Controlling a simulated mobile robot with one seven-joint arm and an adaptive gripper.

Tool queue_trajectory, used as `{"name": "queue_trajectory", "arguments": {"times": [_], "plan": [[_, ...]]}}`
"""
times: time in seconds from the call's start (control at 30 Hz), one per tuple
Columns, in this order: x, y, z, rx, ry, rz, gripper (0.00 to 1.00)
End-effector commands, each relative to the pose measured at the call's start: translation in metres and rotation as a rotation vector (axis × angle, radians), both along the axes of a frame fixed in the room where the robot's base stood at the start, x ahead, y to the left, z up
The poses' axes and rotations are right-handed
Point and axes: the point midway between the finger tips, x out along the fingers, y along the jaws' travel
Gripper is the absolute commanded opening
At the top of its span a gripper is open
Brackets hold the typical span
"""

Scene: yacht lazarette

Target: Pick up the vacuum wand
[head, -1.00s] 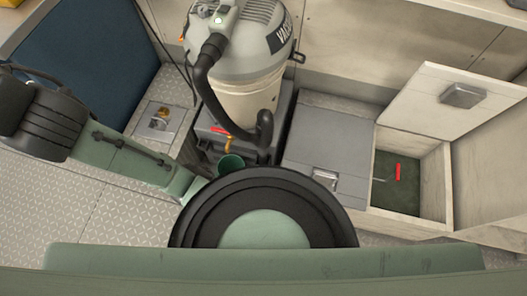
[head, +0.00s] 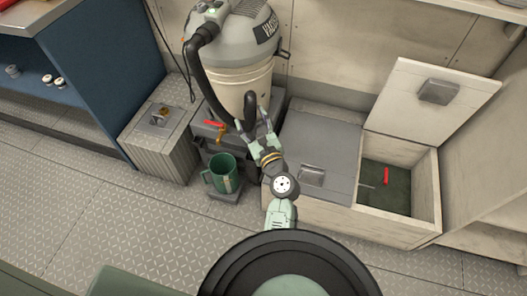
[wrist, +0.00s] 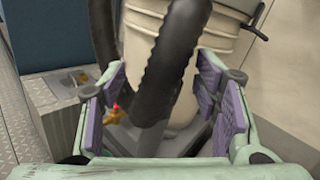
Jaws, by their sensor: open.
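The grey and cream vacuum (head: 243,70) stands at the back on a dark box. Its black ribbed hose (head: 207,85) loops down the front and bends up into a thick black end, which I take as the vacuum wand (head: 250,104). My gripper (head: 261,122) is at this black end, fingers spread. In the wrist view the black tube (wrist: 172,58) rises between the purple-padded fingers of my gripper (wrist: 163,100), which are open on both sides of it. I cannot tell whether a pad touches it. The tube's lower bend is partly hidden by my gripper.
A green mug (head: 221,176) stands on a low step in front of the vacuum. A red-handled valve (head: 216,127) is left of my gripper. An open locker (head: 425,190) with a raised lid (head: 415,105) is at right. Metal floor (head: 120,220) is clear at left.

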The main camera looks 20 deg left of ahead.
Motion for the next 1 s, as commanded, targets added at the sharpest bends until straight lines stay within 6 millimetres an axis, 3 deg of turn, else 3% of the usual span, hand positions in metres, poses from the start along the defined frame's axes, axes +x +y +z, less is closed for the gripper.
{"name": "queue_trajectory", "arguments": {"times": [0.03,0.1,0.2,1.0], "plan": [[-0.005,-0.011,-0.021,0.06,0.074,-0.009,0.56],[-0.009,-0.019,-0.035,0.123,0.138,-0.016,0.56],[-0.006,-0.02,-0.042,0.162,0.176,-0.018,0.56],[0.074,0.039,-0.031,0.16,0.174,-0.017,0.56]]}}
